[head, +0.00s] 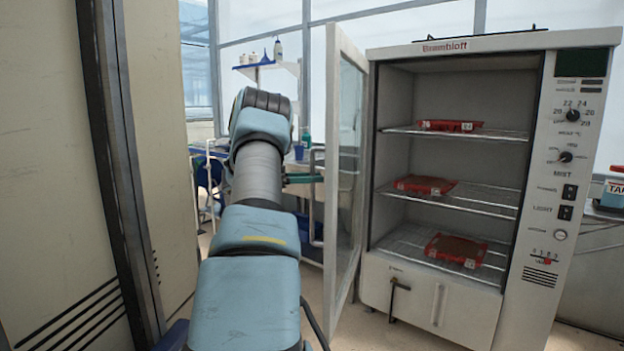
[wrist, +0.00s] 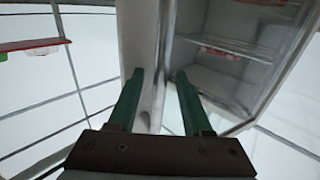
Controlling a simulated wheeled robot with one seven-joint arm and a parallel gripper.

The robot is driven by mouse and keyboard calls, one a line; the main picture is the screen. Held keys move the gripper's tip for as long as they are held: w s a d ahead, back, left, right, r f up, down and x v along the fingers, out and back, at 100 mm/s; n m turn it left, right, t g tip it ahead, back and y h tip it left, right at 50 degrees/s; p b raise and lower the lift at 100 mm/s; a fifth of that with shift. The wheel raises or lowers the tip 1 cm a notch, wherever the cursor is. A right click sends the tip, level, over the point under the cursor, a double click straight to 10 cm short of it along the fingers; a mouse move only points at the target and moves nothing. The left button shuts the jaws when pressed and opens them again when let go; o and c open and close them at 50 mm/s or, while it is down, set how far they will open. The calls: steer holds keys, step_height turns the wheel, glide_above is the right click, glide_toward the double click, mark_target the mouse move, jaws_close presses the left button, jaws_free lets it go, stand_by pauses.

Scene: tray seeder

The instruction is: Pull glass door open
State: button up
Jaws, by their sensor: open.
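The glass door (head: 333,170) has a white frame and a clear pane. It hangs at the left side of the white cabinet (head: 458,45) and stands swung wide open, seen nearly edge-on. My gripper (wrist: 159,76) is open, with its two green fingers apart in the wrist view. A pale upright part of the door (wrist: 143,40) shows between and beyond the fingers; I cannot tell whether they touch it. In the head view, a green finger (head: 300,178) points right towards the door's outer side; the rest of the gripper is mostly hidden behind my arm.
The cabinet's wire shelves hold red trays (head: 426,185). A control panel (head: 567,150) runs down its right side and a dark lever (head: 396,294) sits below the opening. A tall beige cabinet (head: 60,180) stands close on the left. Open floor shows in front of the cabinet.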

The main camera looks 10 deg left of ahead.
step_height(320, 180, up, 10)
steer(key=shift+r+b, duration=0.15)
steer(key=shift+b, duration=0.45)
